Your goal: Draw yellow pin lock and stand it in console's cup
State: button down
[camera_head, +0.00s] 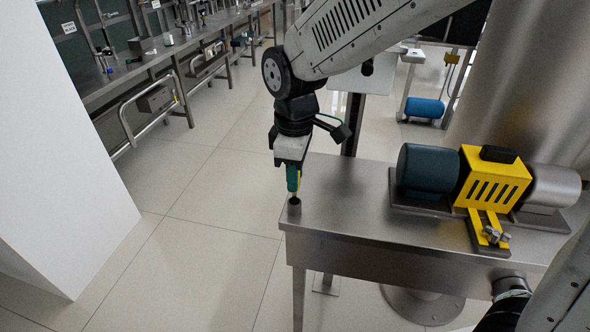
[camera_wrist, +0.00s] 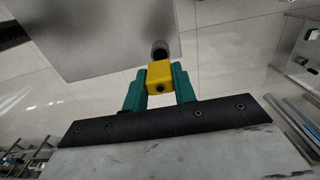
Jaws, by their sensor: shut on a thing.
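My gripper (camera_head: 293,186) points down over the left corner of the steel console (camera_head: 350,205). In the wrist view its green fingers (camera_wrist: 160,82) are shut on the yellow pin lock (camera_wrist: 159,70), a yellow block with a dark round hole in the face towards me. The console's cup (camera_head: 294,206), a small grey cylinder at that corner, stands right below the fingertips. In the wrist view the cup (camera_wrist: 160,46) shows just beyond the yellow block. Whether the lock's lower end is inside the cup or just above it I cannot tell.
A teal motor (camera_head: 428,167) and a yellow slotted housing (camera_head: 494,180) stand on the console to the right. A steel bench (camera_head: 150,60) runs along the back left. A white wall or panel (camera_head: 60,150) is at far left. The tiled floor between is clear.

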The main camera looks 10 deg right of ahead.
jog(key=shift+f, duration=0.45)
jog(key=shift+f, duration=1.2)
jog(key=c, duration=1.1)
grip_release()
jog(key=shift+f, duration=0.1)
jog(key=shift+o, duration=0.2)
notch_tip(320, 180, up, 12)
jog(key=shift+f, duration=0.1)
jog(key=shift+m, duration=0.3)
jog(key=s+d+m+t, duration=0.1)
jog(key=s+d+m, duration=1.2)
jog(key=s+d, duration=0.6)
jog(key=shift+s+d, duration=0.25)
jog(key=shift+d, duration=0.6)
